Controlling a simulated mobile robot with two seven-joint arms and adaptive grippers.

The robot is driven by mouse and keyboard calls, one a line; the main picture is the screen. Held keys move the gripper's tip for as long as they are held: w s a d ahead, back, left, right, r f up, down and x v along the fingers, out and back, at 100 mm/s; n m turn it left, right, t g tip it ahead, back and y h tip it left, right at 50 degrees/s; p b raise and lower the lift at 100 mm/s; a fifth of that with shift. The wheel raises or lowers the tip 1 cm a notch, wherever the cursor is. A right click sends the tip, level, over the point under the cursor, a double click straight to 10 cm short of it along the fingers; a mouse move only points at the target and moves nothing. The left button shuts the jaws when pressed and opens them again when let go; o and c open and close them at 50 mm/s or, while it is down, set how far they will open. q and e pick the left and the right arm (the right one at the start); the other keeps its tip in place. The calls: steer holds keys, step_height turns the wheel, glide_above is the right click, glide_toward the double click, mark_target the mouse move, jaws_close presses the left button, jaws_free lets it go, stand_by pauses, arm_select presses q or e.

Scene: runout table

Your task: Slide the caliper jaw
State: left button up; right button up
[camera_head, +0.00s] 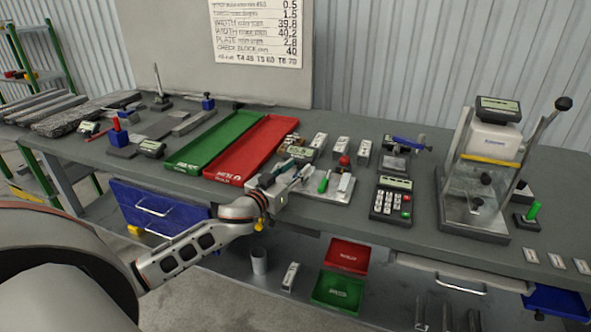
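My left arm comes in from the left, and its gripper (288,176) is over the front middle of the grey bench. The fingers are at the left end of a light plate (338,189) that holds small tools, including a green-handled one (324,182). A small device with a display (300,153) is just behind the fingers; I cannot tell whether it is the caliper. The caliper jaw cannot be picked out clearly. The fingers are too small and overlapped to show whether they are open or touching anything. My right gripper is not in view.
A green tray (196,160) and a red tray (238,163) lie left of the gripper. Several white blocks (341,147) stand behind the plate.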

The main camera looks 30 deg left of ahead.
arm_select(q)
jaws_close()
steer(key=shift+w+d+r+p, duration=0.1)
steer(key=shift+d+p, duration=0.2)
steer(key=shift+d, duration=0.25)
steer(key=shift+w+d+p, duration=0.2)
steer(key=shift+d+p, duration=0.05)
steer(key=shift+d, duration=0.65)
steer(key=shift+w+d+p, duration=0.25)
steer(key=shift+d, duration=0.6)
steer(key=shift+w+d+p, duration=0.2)
steer(key=shift+d+p, duration=0.05)
steer(key=shift+d, duration=0.65)
jaws_free()
